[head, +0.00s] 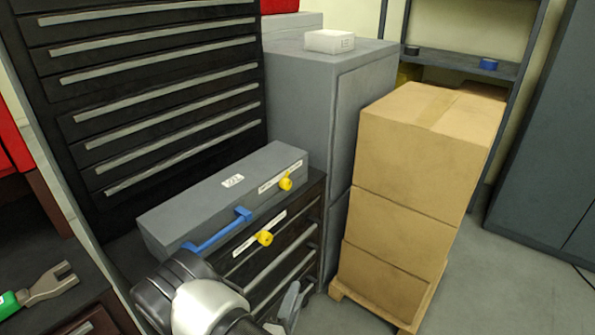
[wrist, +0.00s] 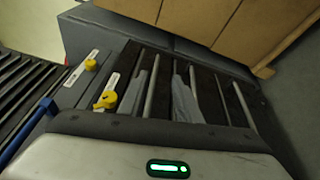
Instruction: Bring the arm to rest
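My gripper (head: 294,292) is low in the head view, in front of the small black drawer cabinet (head: 318,196). In the wrist view its two grey fingers stand apart, with my gripper (wrist: 160,84) open and nothing seen between them but the drawer fronts behind. My white and black wrist hides part of the cabinet in the head view. I cannot tell the exact gap between the fingers and the drawers.
A grey box (head: 200,205) with a blue handle (head: 222,230) and a yellow knob (head: 286,184) sits on the cabinet. Another yellow knob (head: 265,238) is below. Stacked cardboard boxes (head: 400,215) on a pallet stand right. Floor (head: 495,285) is clear further right.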

